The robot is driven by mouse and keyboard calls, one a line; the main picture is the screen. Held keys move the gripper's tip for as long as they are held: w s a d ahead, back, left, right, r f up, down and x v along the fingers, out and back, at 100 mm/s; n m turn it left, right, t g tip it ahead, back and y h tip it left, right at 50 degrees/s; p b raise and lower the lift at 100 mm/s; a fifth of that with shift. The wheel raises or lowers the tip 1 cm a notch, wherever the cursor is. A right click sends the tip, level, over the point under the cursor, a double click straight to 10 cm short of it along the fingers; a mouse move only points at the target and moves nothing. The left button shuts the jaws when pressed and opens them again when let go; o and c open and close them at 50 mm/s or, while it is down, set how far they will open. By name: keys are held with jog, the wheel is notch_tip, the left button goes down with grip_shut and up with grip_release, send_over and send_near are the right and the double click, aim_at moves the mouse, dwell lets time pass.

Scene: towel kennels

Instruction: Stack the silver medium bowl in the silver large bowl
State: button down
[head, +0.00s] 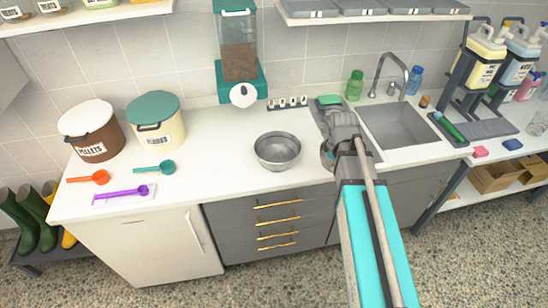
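A silver bowl (277,150) stands upright on the white counter (225,165), left of the sink. Its inside shows, but I cannot tell whether it is the large or the medium one, or whether another bowl is nested in it. My gripper (342,118) is over the counter to the right of this bowl, apart from it, close to the sink's left edge. My arm hides the area below it. A small grey rounded shape shows at the arm's left side; I cannot tell if it is part of a second bowl or of my wrist. The fingertips are not clear.
A pellets tub (94,140), a teal-lidded tub (157,130) and several scoops are on the left. A teal dispenser (238,60) hangs behind the bowl. The sink (398,125), faucet (390,70) and bottles are on the right. Counter left of the bowl is clear.

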jog(key=w+a+r+n+t+p, duration=0.1)
jog(key=a+r+n+p, duration=0.5)
jog(key=a+n, duration=0.1)
jog(key=shift+a+r+y, duration=0.2)
jog(key=shift+r+y, duration=0.05)
jog(key=shift+y, duration=0.05)
jog(key=w+a+f+b, duration=0.2)
jog(key=a+f+b, duration=0.1)
jog(key=w+a+f+b, duration=0.3)
jog(key=a, duration=0.1)
jog(key=w+a+f+b, duration=0.2)
jog(key=a+f+b, duration=0.1)
jog(key=shift+w+a, duration=0.3)
jog(key=shift+a, duration=0.05)
dwell(0.4)
